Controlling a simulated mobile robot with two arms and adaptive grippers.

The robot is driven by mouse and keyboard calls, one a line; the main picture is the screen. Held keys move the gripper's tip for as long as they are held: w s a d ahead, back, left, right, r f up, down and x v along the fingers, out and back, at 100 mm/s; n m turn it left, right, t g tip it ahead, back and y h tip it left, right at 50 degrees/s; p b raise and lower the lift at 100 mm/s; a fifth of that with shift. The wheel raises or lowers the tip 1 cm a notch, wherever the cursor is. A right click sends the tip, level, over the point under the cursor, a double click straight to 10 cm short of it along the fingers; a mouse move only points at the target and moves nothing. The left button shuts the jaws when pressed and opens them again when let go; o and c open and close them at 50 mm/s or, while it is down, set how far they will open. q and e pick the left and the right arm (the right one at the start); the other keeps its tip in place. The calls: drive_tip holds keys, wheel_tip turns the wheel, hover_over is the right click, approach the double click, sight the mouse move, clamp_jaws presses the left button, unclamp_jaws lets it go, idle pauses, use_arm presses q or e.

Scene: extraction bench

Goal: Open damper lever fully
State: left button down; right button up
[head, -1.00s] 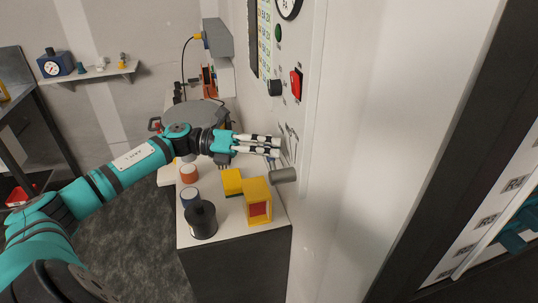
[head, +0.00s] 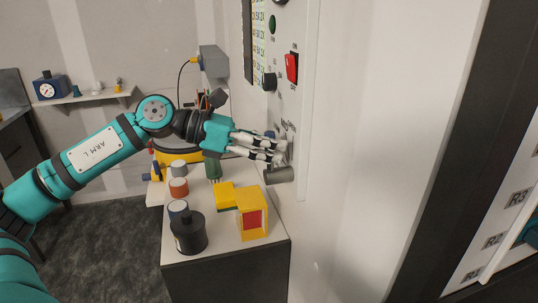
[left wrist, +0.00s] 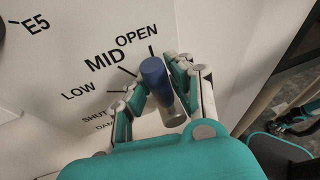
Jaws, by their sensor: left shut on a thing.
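The damper lever has a blue grip (left wrist: 153,72), which shows in the left wrist view with a steel cylinder (left wrist: 171,107) just below it. My left gripper (left wrist: 164,82) is shut around the blue grip, one finger on each side. The grip's top end lies close to the OPEN mark, beyond MID on the printed scale. In the head view my left gripper (head: 284,153) is at the wall panel (head: 312,100), just above a grey cylinder (head: 278,175) that sticks out. The fingers partly hide the lever there. My right gripper is not in view.
A red switch (head: 292,68) and a black knob (head: 269,81) are on the panel above. Open floor (head: 110,220) lies left of the bench.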

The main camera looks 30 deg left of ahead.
use_arm(q)
drive_tip(key=shift+s+d+m+b, duration=0.15)
drive_tip(key=shift+s+m+b, duration=0.05)
drive_tip(key=shift+m+b, duration=0.1)
drive_tip(key=shift+y, duration=0.3)
drive_tip(key=c, duration=1.1)
unclamp_jaws()
drive_tip(key=shift+s+r, duration=0.1)
drive_tip(key=shift+s+r, duration=0.1)
drive_tip(key=shift+s, duration=0.05)
drive_tip(key=v, duration=1.1)
drive_tip(key=shift+s+a, duration=0.1)
drive_tip(key=shift+a, duration=0.3)
